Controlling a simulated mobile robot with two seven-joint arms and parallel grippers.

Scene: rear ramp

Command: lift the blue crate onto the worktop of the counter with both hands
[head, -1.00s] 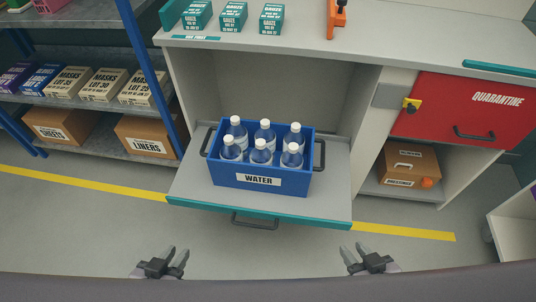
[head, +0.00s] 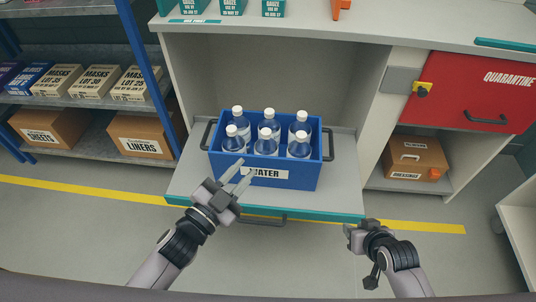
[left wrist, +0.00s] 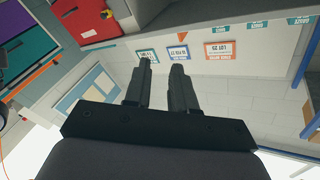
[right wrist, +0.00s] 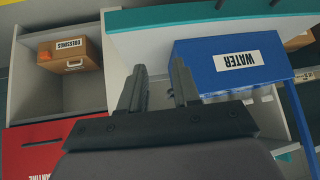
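The blue crate (head: 222,167) with a WATER label sits upright on a pulled-out shelf (head: 345,190) of the counter. It holds several capped bottles and has dark handles at its left (head: 208,134) and right (head: 328,145) ends. The crate also shows upside down in the right wrist view (right wrist: 205,62). The counter's worktop (head: 290,25) is above and behind. My left gripper (head: 244,171) is open and empty, in front of the crate's label side in the head view. My right gripper (right wrist: 158,65) is open and empty, in front of the shelf's right corner, apart from the crate.
Gauze boxes (head: 232,6) and an orange object (head: 341,8) stand on the worktop. A red quarantine door (head: 465,90) and a dressings box (head: 415,157) are right of the shelf. A rack with masks and liners boxes (head: 140,135) is at left. The floor in front is clear.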

